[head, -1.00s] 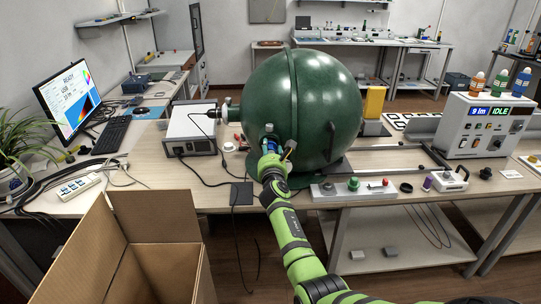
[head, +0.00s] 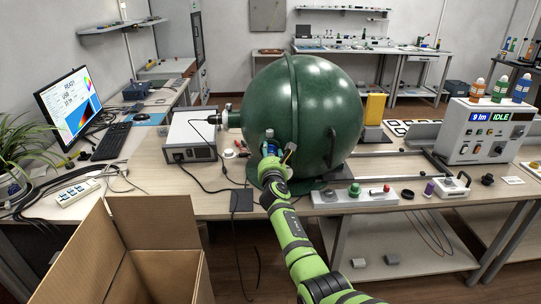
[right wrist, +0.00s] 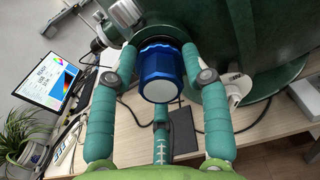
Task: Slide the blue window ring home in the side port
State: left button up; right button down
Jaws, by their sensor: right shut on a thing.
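The big dark green sphere (head: 330,95) stands on the table, its side facing me. My right gripper (head: 271,160) is at the sphere's lower left front. In the right wrist view its fingers (right wrist: 160,72) close on both sides of the blue window ring (right wrist: 158,66), a ribbed blue cylinder with a pale end face. The ring also shows in the head view (head: 271,148), small and partly hidden by the gripper. A dark green collar of the side port (right wrist: 160,33) shows right behind the ring. How far the ring is seated cannot be told. My left gripper is not in view.
An open cardboard box (head: 155,225) stands at the front left. A grey instrument (head: 195,136) is left of the sphere, with cables on the table. A low plate with buttons (head: 352,195) lies right of my arm. A control box (head: 487,130) reads IDLE at the right.

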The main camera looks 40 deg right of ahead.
jog(key=shift+w+d, duration=0.1)
dwell(0.5)
jog(key=shift+w+r, duration=0.1)
dwell(0.3)
jog(key=c, duration=0.5)
grip_release()
jog(key=v, duration=1.2)
jog(key=shift+d, duration=0.1)
